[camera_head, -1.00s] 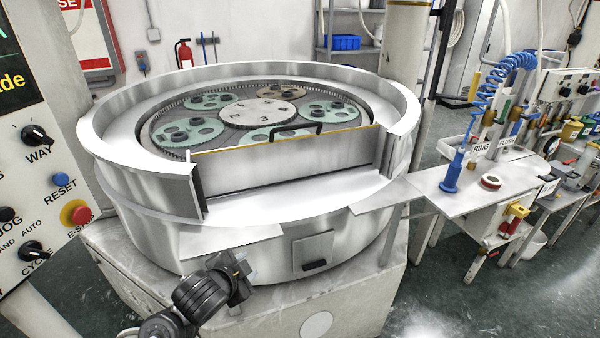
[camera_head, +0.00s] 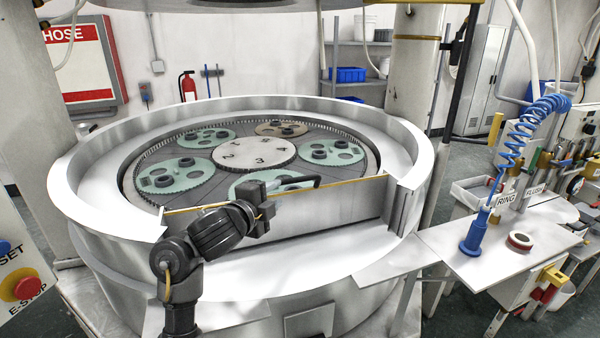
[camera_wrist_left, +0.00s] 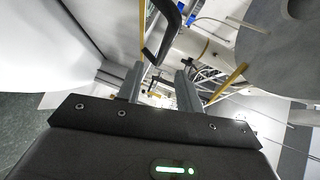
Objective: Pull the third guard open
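The guard (camera_head: 330,212) is an upright metal panel with a yellow top edge, standing across the front gap of the round machine's rim. Its black bar handle (camera_head: 306,181) is on the top edge. My left gripper (camera_head: 284,187) is at the left part of the handle, and its wrist covers the guard's left part. In the left wrist view the two grey fingers (camera_wrist_left: 160,84) stand apart, open, with the black handle (camera_wrist_left: 163,42) just beyond and partly between their tips. I cannot tell whether they touch it. My right gripper is not in view.
Inside the rim (camera_head: 95,180) lie several green carriers and a numbered centre disc (camera_head: 254,153). A side table (camera_head: 480,262) with a blue coiled-hose tool (camera_head: 478,232) and a red ring roll (camera_head: 519,241) stands at the right. A control panel (camera_head: 18,265) is at the left edge.

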